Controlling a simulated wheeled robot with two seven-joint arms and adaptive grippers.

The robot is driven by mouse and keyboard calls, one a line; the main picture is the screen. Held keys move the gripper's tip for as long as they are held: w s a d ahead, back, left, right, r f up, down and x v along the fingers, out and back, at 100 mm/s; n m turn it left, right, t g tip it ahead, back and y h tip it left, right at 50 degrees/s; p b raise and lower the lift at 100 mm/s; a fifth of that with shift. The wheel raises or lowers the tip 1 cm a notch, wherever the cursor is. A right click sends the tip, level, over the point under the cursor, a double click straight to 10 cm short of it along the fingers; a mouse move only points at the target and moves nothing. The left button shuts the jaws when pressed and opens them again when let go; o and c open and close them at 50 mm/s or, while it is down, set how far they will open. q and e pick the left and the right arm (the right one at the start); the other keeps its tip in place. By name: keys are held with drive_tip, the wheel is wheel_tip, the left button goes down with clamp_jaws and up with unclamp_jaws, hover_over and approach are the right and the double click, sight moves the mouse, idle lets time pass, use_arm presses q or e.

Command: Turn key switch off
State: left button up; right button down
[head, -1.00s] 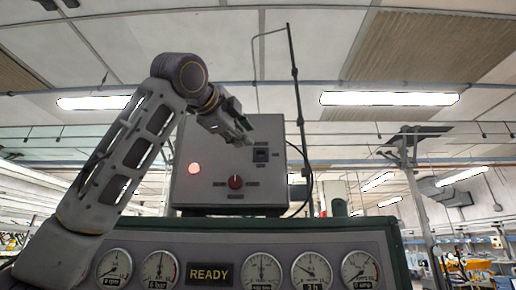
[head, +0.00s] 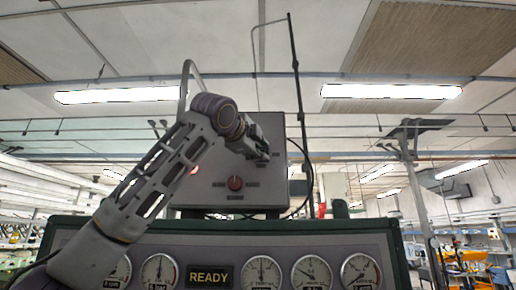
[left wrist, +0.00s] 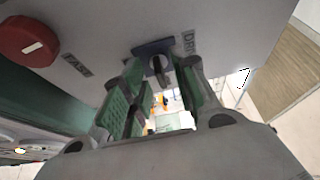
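The key switch (left wrist: 158,64) shows in the left wrist view as a dark blue plate with a metal key on the grey control box. A label beside it seems to begin "DRIV". My left gripper (left wrist: 160,80) is open, its green-padded fingers spread to either side of the key and close to the plate. I cannot tell whether they touch the key. In the head view my left gripper (head: 264,149) covers the key switch on the upper right of the control box (head: 272,126). My right gripper is not in view.
A red knob (head: 235,183) sits low on the control box; it also shows in the left wrist view (left wrist: 28,40). My left arm partly covers a red lamp (head: 194,170). Below is a panel with several gauges and a READY display (head: 209,276). A dark cable runs right of the box.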

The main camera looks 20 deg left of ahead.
use_arm(q)
clamp_jaws()
drive_tip(key=shift+f+n+b, duration=0.15)
drive_tip(key=shift+n+b, duration=0.15)
idle(0.4)
drive_tip(key=shift+w+d+f+n+t+y+b, duration=0.15)
drive_tip(key=shift+n+t+y+b, duration=0.75)
drive_tip(key=shift+n, duration=2.75)
drive_tip(key=shift+d+f+n+t+y+b, duration=0.25)
drive_tip(key=shift+n+y+b, duration=1.15)
drive_tip(key=shift+n, duration=2.2)
drive_tip(key=shift+w+d+n+t+y+b, duration=0.1)
drive_tip(key=shift+n+t+y+b, duration=0.5)
drive_tip(key=shift+n+y, duration=2.1)
drive_tip(key=shift+a+n+h, duration=0.1)
drive_tip(key=shift+n+h, duration=0.9)
drive_tip(key=shift+n, duration=0.05)
